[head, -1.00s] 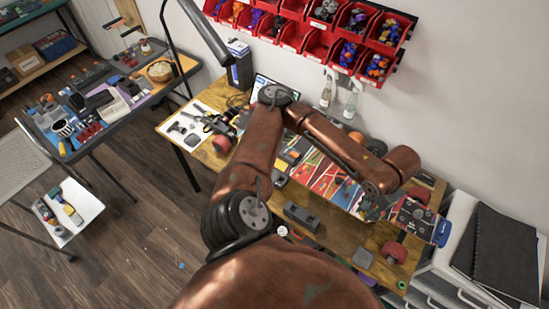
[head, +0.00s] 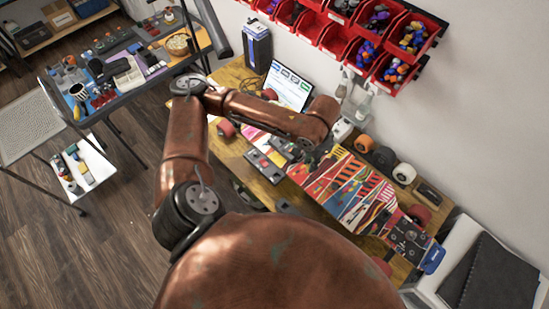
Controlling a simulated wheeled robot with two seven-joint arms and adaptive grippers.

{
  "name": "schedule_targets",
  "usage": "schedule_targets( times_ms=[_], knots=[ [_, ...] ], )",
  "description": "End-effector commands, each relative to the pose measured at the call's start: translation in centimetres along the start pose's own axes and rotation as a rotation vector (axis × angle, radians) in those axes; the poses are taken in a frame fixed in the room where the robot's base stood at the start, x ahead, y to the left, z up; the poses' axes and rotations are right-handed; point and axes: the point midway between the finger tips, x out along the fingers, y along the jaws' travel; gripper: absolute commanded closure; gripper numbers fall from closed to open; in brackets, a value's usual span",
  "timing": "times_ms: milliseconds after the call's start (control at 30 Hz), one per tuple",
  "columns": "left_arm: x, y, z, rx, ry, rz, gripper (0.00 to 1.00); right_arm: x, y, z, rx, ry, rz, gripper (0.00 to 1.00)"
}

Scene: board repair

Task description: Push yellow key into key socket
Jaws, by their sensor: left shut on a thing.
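A dark grey box (head: 265,168) with small coloured marks lies just below and left of the gripper. I cannot tell whether it is the key socket. I cannot make out the yellow key anywhere. My right gripper is not in view.
The skateboard deck (head: 345,190) lies along the bench, with a dark truck plate (head: 408,238) at its right end. Loose wheels (head: 383,158) stand behind it. A laptop (head: 287,86) and a blue-black box (head: 257,46) stand at the back. Red bins (head: 366,45) hang on the wall.

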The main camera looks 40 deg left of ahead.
Motion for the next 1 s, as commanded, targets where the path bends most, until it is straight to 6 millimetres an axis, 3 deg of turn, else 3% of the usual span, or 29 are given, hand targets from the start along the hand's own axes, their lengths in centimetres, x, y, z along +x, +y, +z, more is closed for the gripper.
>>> schedule_targets(
  times_ms=[167, 567, 1000],
  knots=[
    [0.0, -0.9, 0.5, 0.318, -0.003, 0.002, 1.0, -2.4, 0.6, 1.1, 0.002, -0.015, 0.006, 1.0],
    [1.3, -2.9, 1.7, 1.06, -0.004, 0.004, 1.0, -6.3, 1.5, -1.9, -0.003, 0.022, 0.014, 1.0],
    [2.8, -5.1, 4.3, 1.876, -0.005, 0.004, 1.0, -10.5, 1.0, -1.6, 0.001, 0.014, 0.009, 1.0]
  ],
)
